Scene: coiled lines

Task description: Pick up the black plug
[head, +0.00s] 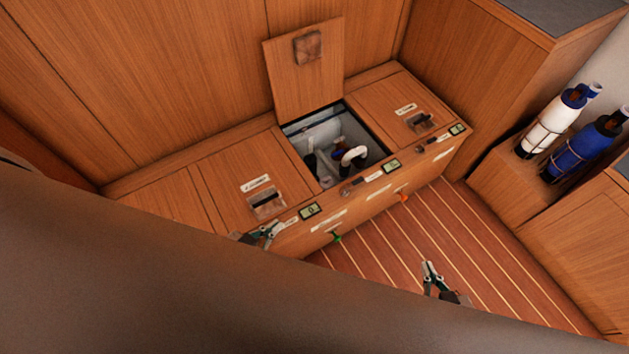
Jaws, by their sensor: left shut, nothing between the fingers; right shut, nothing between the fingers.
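Small dark objects show inside an open compartment in the wooden bench, including a black one (311,162) at its left side. Another small dark object (350,188) lies at the bench's front edge, just below the opening. I cannot tell at this size which of them is the black plug. My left gripper (272,229) is shut and empty at the front edge of the bench, left of the opening. My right gripper (427,266) is shut and empty over the striped floor, right of and below the bench. Neither gripper touches a dark object.
The compartment's lid (303,75) stands up behind the opening. Closed lids with recessed latches lie on both sides. A green fitting (337,237) and an orange fitting (404,197) are on the bench front. Wrapped bottles (551,121) stand at right.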

